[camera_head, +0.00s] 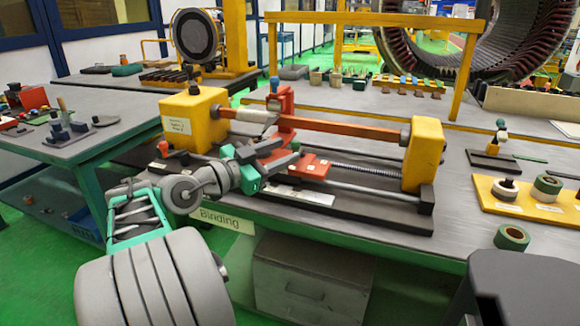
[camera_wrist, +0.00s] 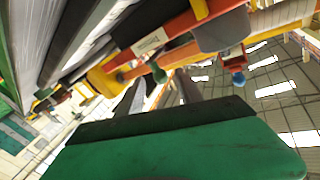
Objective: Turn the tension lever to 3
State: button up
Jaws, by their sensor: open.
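A winding machine stands on the middle bench, with a red carriage (camera_head: 314,167) between two yellow end blocks. Small pale labels sit on the carriage; I cannot read their numbers. I cannot make out for certain which part is the tension lever, as my gripper covers part of the carriage front. My gripper (camera_head: 282,158), green and dark grey, is open at the carriage's left front. I cannot tell whether it touches anything. In the wrist view, its two dark fingers (camera_wrist: 160,95) stand apart with nothing seen between them. An orange bar and blue-tipped knob (camera_wrist: 238,77) show beyond them.
The left yellow block (camera_head: 190,120) and right yellow block (camera_head: 424,155) flank the carriage, with an orange bar (camera_head: 340,127) above. A steel rod runs along the front. Tape rolls (camera_head: 547,187) lie at right. A side bench (camera_head: 80,150) with tools stands at left.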

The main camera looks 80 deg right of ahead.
jog(key=x, duration=0.7)
jog(key=shift+s+d+r, duration=0.15)
jog(key=shift+s+d, duration=0.1)
jog(key=shift+c, duration=0.2)
grip_shut()
